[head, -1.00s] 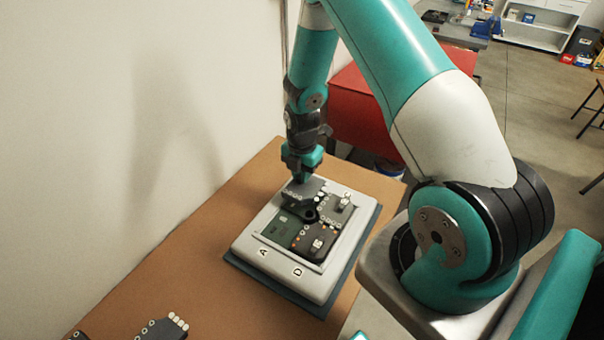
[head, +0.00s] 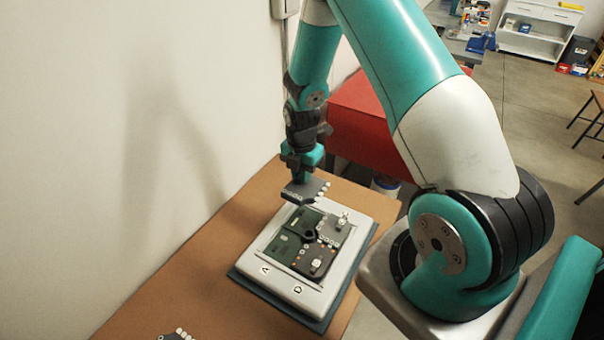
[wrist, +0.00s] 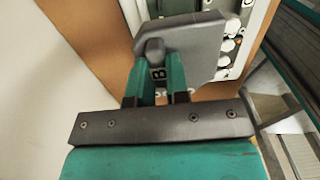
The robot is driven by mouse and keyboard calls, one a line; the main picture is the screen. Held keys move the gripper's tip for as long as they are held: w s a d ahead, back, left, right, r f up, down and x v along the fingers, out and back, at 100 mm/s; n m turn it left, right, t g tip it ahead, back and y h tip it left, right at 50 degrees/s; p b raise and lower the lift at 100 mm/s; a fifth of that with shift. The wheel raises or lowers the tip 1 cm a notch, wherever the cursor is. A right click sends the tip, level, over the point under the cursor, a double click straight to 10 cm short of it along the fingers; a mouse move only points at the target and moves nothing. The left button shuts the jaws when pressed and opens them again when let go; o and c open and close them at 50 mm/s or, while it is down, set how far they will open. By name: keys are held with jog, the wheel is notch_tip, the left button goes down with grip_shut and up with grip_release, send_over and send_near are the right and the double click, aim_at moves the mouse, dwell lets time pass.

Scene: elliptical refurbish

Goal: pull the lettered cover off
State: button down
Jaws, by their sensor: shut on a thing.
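My gripper (head: 301,178) is shut on a dark grey cover (head: 304,191) with white round studs along its edge. The cover is held above the far left corner of the light grey board (head: 262,283). On the board, the green area (head: 302,221) at the far left lies bare.
The board rests on a dark blue base on a brown table (head: 200,275) against a white wall. Another dark studded piece (head: 176,336) lies at the table's near edge. A red cabinet (head: 365,125) stands behind the table.

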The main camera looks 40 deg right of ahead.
jog(key=shift+r+p, duration=1.55)
jog(key=shift+r, duration=0.9)
